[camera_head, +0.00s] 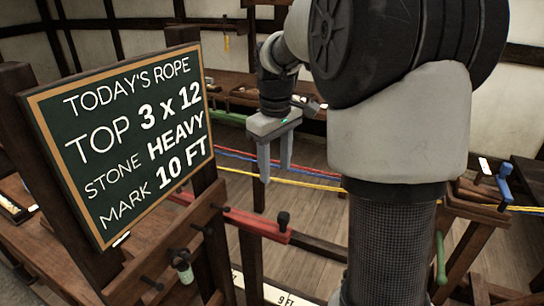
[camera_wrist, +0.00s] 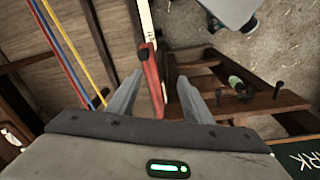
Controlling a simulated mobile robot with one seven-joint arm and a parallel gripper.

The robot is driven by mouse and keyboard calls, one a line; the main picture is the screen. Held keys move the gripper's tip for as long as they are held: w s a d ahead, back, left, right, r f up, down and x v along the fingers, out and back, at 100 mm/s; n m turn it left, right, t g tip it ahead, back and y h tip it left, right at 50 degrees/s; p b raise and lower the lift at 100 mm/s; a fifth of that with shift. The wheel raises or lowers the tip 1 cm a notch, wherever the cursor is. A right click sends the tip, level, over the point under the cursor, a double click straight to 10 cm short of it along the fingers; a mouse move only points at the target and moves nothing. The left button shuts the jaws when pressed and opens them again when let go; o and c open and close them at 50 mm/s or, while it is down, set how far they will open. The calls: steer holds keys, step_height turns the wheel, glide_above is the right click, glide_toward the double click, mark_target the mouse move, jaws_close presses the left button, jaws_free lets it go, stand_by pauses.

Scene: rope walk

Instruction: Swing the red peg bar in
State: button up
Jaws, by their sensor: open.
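The red peg bar (camera_head: 255,223) juts from the dark wooden frame behind the chalkboard, with a black knob (camera_head: 283,219) standing at its free end. In the wrist view the red bar (camera_wrist: 153,86) runs lengthwise through the picture, its knob (camera_wrist: 147,52) near the top of the red part. My gripper (camera_head: 276,174) is open and empty, fingers pointing down, above the bar in the head view. In the wrist view the fingertips (camera_wrist: 160,78) appear on either side of the bar. They look apart from it; the height gap is unclear. The bar's other end is partly hidden by the frame.
Red, blue and yellow ropes (camera_head: 310,184) run across behind my gripper. The chalkboard (camera_head: 125,140) stands at left. A wooden rail with black pegs (camera_head: 152,283) carries a small green-and-dark item (camera_head: 183,268). A white scale marked 9 FT (camera_head: 285,297) lies low. My arm hides the centre right.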

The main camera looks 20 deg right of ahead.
steer(key=s+a+r+m+t+p, duration=0.1)
steer(key=s+a+r, duration=0.2)
steer(key=s+r, duration=0.3)
steer(key=shift+s+a+r+m+t+p, duration=0.3)
steer(key=shift+s+m, duration=0.1)
steer(key=shift+s, duration=0.25)
steer(key=shift+r, duration=0.1)
steer(key=shift+c, duration=0.4)
